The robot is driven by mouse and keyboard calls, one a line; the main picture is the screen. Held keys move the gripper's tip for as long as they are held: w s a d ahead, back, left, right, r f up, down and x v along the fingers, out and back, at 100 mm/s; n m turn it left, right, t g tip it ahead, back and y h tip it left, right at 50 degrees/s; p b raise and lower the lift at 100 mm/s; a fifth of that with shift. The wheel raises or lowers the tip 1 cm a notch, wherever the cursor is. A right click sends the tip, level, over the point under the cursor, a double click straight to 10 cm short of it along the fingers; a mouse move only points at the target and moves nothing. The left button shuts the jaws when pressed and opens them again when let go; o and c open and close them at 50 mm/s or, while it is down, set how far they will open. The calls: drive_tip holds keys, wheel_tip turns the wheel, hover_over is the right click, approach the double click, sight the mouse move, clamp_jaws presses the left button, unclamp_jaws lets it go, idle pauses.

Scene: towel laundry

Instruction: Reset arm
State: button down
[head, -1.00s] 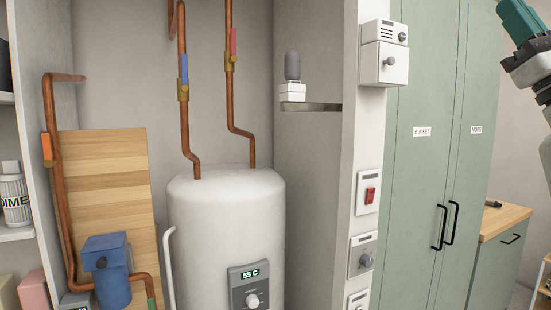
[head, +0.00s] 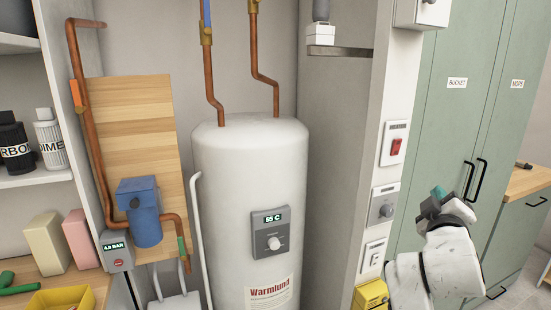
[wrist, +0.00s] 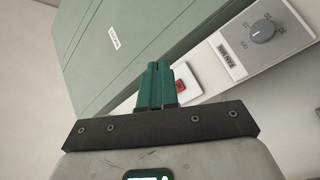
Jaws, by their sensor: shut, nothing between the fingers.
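My gripper (head: 437,203) is at the lower right of the head view, in front of the green cabinet and to the right of the switch panel. My white forearm is bent below it. In the wrist view, the two teal fingers (wrist: 157,83) are together and hold nothing. They point towards the cabinet (wrist: 150,45) and a white panel with a red switch (wrist: 181,87), but I cannot tell how far off these are.
A white water heater tank (head: 250,180) stands in the middle, with copper pipes (head: 209,75) above. The red switch (head: 396,146) and a grey dial (head: 386,209) are on the wall edge. The green cabinet (head: 450,120) stands at the right. A shelf (head: 35,180) is at the left.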

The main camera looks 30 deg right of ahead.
drive_tip(key=a+f+g+y, duration=0.1)
drive_tip(key=a+f+y, duration=0.2)
drive_tip(key=a+f, duration=0.4)
drive_tip(key=a+f+y, duration=0.3)
drive_tip(key=a+f, duration=0.1)
drive_tip(key=f, duration=0.6)
drive_tip(key=a+f+g+y, duration=0.1)
drive_tip(key=a+f+y, duration=0.3)
drive_tip(key=a+f, duration=0.3)
drive_tip(key=s+a+f+g+y, duration=0.6)
drive_tip(key=s+a+f, duration=0.8)
drive_tip(key=s+f, duration=0.1)
drive_tip(key=shift+s+a+g, duration=0.4)
drive_tip(key=shift+s, duration=0.35)
